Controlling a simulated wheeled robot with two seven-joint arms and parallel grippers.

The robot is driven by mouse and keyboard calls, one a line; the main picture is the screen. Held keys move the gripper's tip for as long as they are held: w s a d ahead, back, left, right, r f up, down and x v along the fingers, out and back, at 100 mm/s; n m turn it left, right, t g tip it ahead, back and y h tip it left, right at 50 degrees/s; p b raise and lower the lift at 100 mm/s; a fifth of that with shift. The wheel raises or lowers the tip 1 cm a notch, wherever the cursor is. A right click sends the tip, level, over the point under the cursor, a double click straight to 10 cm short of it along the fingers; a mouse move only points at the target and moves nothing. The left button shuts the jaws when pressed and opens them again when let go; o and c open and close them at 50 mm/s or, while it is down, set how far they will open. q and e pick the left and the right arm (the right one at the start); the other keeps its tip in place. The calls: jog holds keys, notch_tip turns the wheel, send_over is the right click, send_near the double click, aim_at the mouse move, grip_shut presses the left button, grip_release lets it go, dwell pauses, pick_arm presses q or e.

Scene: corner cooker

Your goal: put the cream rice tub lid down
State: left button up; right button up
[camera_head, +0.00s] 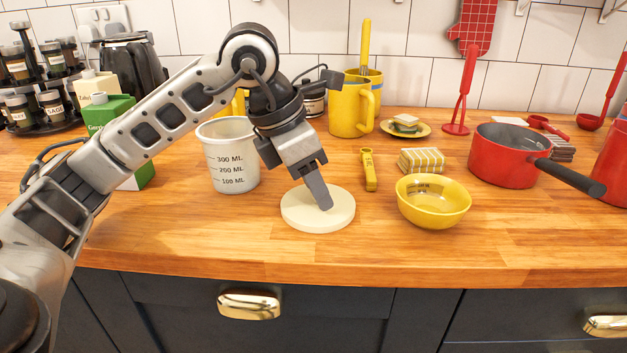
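The cream rice tub lid (294,214) is a thick round disc, lying flat at the front middle of the wooden counter. It appears to rest on the wood. My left gripper (322,198) points down over the lid, its fingertips at the lid's top near the middle. One finger hides the other, so I cannot see the gap between them or whether they grip a knob. My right gripper is not in view.
A measuring cup (230,160) stands behind left of the lid. A yellow bowl (433,208), a yellow spoon (368,170) and a striped cloth (421,160) are to the right. A red saucepan (502,160) stands farther right. Bare counter (250,250) lies in front.

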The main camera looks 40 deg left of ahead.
pick_arm(q)
jog(key=shift+a+r, duration=0.1)
jog(key=shift+r, duration=0.45)
jog(key=p+v, duration=0.2)
jog(key=v, duration=0.9)
jog(key=shift+s+r, duration=0.15)
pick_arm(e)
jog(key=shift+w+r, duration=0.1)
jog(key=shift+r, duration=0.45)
